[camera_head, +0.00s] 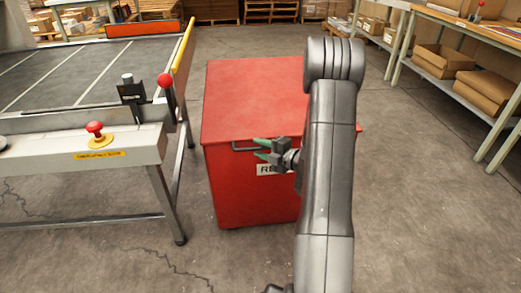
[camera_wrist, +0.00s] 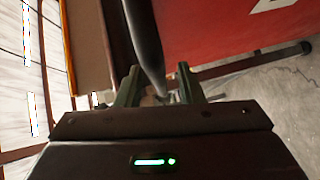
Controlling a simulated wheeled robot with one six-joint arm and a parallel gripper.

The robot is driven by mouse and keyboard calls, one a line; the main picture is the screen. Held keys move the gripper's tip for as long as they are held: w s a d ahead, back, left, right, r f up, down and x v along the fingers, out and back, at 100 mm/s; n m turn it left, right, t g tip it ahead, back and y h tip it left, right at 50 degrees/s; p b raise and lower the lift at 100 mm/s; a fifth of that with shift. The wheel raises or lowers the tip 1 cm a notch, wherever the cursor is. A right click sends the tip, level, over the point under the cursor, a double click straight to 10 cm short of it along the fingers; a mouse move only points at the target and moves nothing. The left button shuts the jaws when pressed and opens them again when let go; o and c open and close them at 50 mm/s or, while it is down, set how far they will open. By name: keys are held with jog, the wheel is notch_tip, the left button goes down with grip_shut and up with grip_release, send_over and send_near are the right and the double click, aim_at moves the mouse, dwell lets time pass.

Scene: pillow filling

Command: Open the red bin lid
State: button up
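The red bin (camera_head: 235,185) stands on the floor in the middle of the head view. Its flat red lid (camera_head: 255,95) is down. A dark bar handle (camera_head: 240,149) runs across the upper front of the bin, above a partly hidden white label (camera_head: 268,170). My gripper (camera_head: 258,148) is at the right part of the handle, with green fingers apart. In the wrist view the dark handle bar (camera_wrist: 146,40) passes between the two spread fingers (camera_wrist: 160,82), with a visible gap on either side. My arm hides the bin's right side in the head view.
A conveyor table (camera_head: 80,150) with red buttons stands close on the left of the bin. Shelving with cardboard boxes (camera_head: 445,60) is at the right. Several more boxes and pallets are at the back. The floor in front and to the right is clear.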

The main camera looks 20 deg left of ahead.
jog(key=shift+a, duration=0.2)
grip_shut()
